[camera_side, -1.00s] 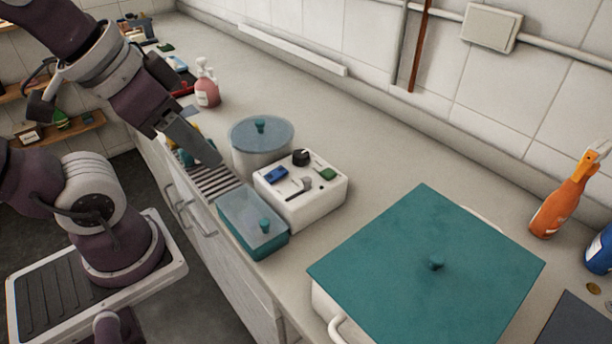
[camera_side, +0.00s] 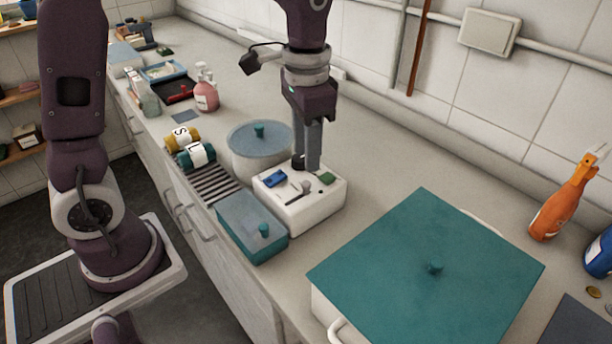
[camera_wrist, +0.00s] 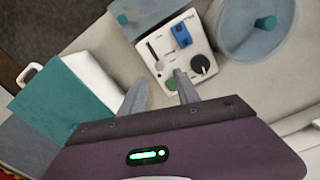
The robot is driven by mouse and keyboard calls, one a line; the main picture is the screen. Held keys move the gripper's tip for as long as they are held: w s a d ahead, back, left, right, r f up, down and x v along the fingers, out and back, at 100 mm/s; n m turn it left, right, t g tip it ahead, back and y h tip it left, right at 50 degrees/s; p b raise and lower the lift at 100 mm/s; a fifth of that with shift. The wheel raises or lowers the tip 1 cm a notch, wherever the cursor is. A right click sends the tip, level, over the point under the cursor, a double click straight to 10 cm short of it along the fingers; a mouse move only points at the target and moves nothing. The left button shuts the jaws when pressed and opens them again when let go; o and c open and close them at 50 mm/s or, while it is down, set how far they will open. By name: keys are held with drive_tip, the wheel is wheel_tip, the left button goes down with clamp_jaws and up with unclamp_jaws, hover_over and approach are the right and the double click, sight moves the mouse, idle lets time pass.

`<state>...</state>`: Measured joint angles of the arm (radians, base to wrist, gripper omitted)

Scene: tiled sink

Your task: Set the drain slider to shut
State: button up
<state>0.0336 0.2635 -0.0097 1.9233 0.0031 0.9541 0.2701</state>
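A white control box (camera_side: 305,210) stands on the counter, and it also shows in the wrist view (camera_wrist: 192,55). On its top, a grey slider knob (camera_side: 306,185) sits at one end of a dark slot, the end towards the green button (camera_side: 327,178). The slot runs from there towards the box's front left edge. A blue switch (camera_side: 275,178) and a black dial (camera_wrist: 202,64) are also on top. My gripper (camera_side: 307,167) points down at the back of the box, partly hiding the dial in the side view. In the wrist view its fingers (camera_wrist: 162,78) are apart and empty.
A large teal-lidded pot (camera_side: 425,265) stands to the right. Clear counter lies behind the box.

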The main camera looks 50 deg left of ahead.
sight(307, 183)
wheel_tip(307, 183, down, 7)
drive_tip(key=shift+r, duration=0.15)
drive_tip(key=shift+c, duration=0.2)
clamp_jaws()
idle(1.2)
